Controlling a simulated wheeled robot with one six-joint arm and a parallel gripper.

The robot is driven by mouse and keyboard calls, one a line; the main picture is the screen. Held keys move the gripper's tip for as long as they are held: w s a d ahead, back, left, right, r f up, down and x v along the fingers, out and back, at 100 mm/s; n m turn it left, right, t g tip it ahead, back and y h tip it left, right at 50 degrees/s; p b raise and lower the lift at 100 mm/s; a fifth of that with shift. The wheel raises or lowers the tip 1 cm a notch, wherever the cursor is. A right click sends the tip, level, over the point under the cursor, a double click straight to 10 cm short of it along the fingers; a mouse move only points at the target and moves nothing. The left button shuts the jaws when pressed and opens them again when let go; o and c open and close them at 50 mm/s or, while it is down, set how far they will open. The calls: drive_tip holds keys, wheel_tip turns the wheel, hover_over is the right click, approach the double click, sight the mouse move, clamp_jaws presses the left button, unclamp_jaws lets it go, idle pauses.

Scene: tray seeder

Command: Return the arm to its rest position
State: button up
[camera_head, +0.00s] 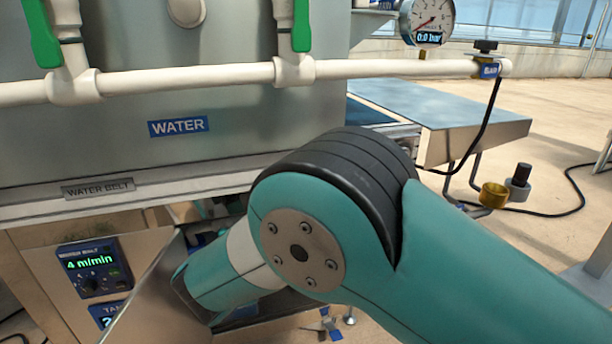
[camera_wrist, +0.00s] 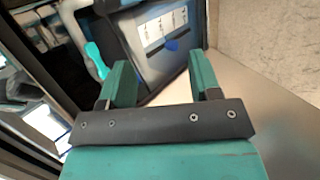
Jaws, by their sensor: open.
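In the wrist view my gripper (camera_wrist: 163,82) is open, its two teal fingers apart with nothing seen between them. Beyond the fingers is a dark box-like unit with a pale labelled panel (camera_wrist: 165,32). In the head view my teal arm reaches from the lower right up to a black-banded joint and then down to the left, in front of the seeder's water section (camera_head: 110,135). The arm's far end goes low by the cabinet opening. My gripper is hidden in that view.
A white water pipe (camera_head: 180,80) with green-handled valves (camera_head: 301,25) runs across above my arm. A pressure gauge (camera_head: 427,22) reads 0.0 bar. A control box (camera_head: 88,268) shows 4 m/min. A brass fitting (camera_head: 493,195) and a black cable (camera_head: 560,213) are right, near open floor.

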drive_tip(key=s+d+r+m+g+y, duration=0.1)
drive_tip(key=s+d+r+m+g, duration=0.15)
drive_tip(key=d+r+m, duration=0.6)
drive_tip(key=s+d+r+m+g+y, duration=0.2)
drive_tip(key=s+d+r+g, duration=0.1)
drive_tip(key=s+d+r, duration=0.55)
drive_tip(key=s+d+r+m+g+y, duration=0.1)
drive_tip(key=s+d+r+m+g, duration=0.35)
drive_tip(key=s+d, duration=0.75)
wheel_tip(320, 180, up, 35)
drive_tip(key=s+a+n+t+p, duration=0.1)
drive_tip(key=s+a+p, duration=0.1)
drive_tip(key=p, duration=3.1)
drive_tip(key=shift+s+f+n+t+y, duration=0.2)
drive_tip(key=shift+n+t+y, duration=0.1)
drive_tip(key=shift+n+t, duration=0.1)
